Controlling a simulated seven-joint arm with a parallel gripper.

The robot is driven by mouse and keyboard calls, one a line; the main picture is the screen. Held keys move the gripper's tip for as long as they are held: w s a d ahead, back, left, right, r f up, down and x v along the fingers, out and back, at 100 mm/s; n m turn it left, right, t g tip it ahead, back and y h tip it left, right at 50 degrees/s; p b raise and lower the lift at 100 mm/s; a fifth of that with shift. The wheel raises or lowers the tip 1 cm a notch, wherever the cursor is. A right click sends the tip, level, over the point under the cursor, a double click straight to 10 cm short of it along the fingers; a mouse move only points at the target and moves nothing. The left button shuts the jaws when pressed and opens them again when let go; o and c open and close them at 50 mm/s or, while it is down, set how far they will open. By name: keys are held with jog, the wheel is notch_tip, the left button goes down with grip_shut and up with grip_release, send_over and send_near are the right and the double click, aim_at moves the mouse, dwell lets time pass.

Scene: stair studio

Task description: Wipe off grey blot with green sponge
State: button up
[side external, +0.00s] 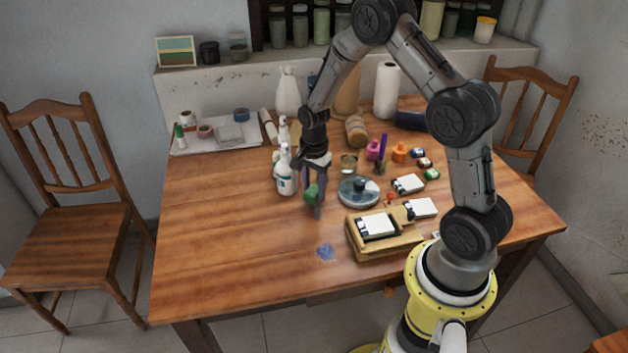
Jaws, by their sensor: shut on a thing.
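My gripper (315,203) points down over the middle of the table, just right of a white spray bottle. It is shut on a small green thing, which looks like the green sponge (310,191). The fingers partly hide the sponge, and I cannot tell whether it touches the wood. A bluish blot (325,252) lies on the bare tabletop nearer the front edge, below the gripper in the picture and apart from it. I cannot make out a clearly grey blot.
The white spray bottle (286,172) stands close on the gripper's left. A round dish (359,191) is close on its right. A wooden box (384,234) with white cards sits right of the blot. The wooden table's (215,240) left and front left are clear.

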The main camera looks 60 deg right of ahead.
aim_at(321, 223)
jog(key=shift+f, duration=0.5)
jog(key=shift+s+a+f, duration=0.3)
jog(key=shift+a+f, duration=0.05)
jog(key=shift+f, duration=0.25)
jog(key=shift+s+a, duration=2.2)
jog(key=shift+s, duration=0.1)
jog(key=shift+w+d, duration=2.5)
jog(key=shift+w, duration=0.05)
jog(key=shift+w+d+r, duration=0.1)
jog(key=shift+r, duration=3.95)
